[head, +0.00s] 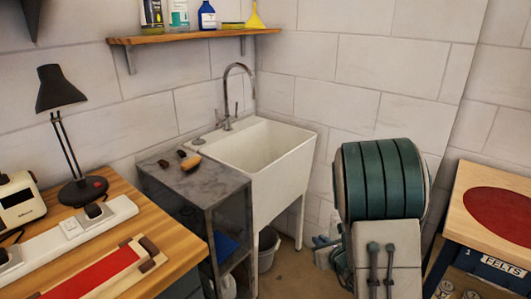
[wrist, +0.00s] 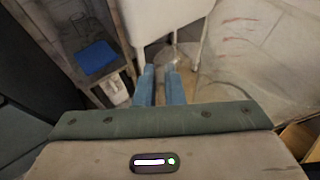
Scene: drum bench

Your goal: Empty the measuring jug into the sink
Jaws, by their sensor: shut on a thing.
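The white sink (head: 262,150) stands against the wall in the head view, with a grey curved tap (head: 240,85) behind it. Its visible basin looks empty. Its white front also shows at the top of the wrist view (wrist: 165,15). My gripper (wrist: 161,72) has two blue fingers, shut with a narrow gap between them. A pale, see-through shape at the fingertips looks like the measuring jug (wrist: 182,54), but its outline is faint. Its contents and tilt cannot be made out. The gripper is in front of the sink and lower than its rim. In the head view my arm hides most of it.
A grey-topped stand (head: 200,178) holding a brush and small dark items adjoins the sink's left side. A wooden bench (head: 180,235) with a black lamp (head: 70,130) is at left. A shelf (head: 190,37) with bottles hangs above. A bucket (head: 268,248) sits under the sink. A red-topped table (head: 455,205) is at right.

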